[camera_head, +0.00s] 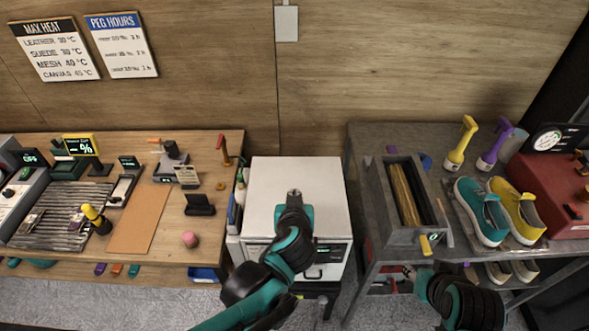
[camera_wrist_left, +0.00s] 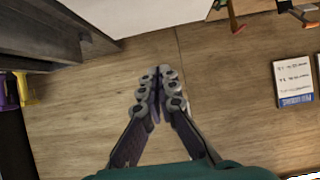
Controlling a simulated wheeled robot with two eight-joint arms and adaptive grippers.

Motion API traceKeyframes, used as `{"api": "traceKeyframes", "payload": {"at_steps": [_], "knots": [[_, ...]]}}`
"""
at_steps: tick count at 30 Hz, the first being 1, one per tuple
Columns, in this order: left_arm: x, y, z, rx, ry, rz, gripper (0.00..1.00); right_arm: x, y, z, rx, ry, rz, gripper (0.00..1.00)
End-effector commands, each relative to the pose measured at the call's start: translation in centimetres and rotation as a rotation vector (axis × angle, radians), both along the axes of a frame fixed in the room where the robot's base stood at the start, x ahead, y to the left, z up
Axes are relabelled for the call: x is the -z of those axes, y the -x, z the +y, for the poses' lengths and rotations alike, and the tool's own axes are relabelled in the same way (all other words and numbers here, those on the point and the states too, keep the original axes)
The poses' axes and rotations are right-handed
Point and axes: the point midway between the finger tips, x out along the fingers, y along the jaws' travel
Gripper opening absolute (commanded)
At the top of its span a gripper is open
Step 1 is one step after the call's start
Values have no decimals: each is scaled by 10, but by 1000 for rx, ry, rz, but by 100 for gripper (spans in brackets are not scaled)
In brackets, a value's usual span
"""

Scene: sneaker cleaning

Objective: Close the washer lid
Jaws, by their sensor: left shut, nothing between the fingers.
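The washer (camera_head: 265,235) is a white box between the two tables. Its white top (camera_head: 265,185) looks flat and level, with no raised lid showing. A dark handle and panel show on its front. My left gripper (camera_head: 294,193) is over the middle of this top, shut and empty; I cannot tell whether it touches. In the left wrist view its fingers (camera_wrist_left: 158,75) are pressed together, pointing toward the wooden wall. A white strip of what looks like the washer top (camera_wrist_left: 135,15) shows at the upper edge there. My right gripper (camera_head: 412,272) is low by the right table, and its fingers are unclear.
The left table (camera_head: 228,165) holds a brown mat (camera_head: 140,218), small devices and a pink piece (camera_head: 190,239). The wooden wall (camera_head: 200,100) stands behind.

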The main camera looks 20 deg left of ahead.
Motion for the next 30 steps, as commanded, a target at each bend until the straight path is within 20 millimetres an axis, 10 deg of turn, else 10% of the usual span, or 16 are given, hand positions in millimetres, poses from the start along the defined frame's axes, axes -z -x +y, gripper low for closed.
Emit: {"api": "traceKeyframes", "payload": {"at_steps": [15,30], "knots": [[154,53,-16,1,1,1,0,123,0,0,0,0,0,40],[215,59,-17,-2,2,4,0,174,0,0,0,0,0,40]]}}
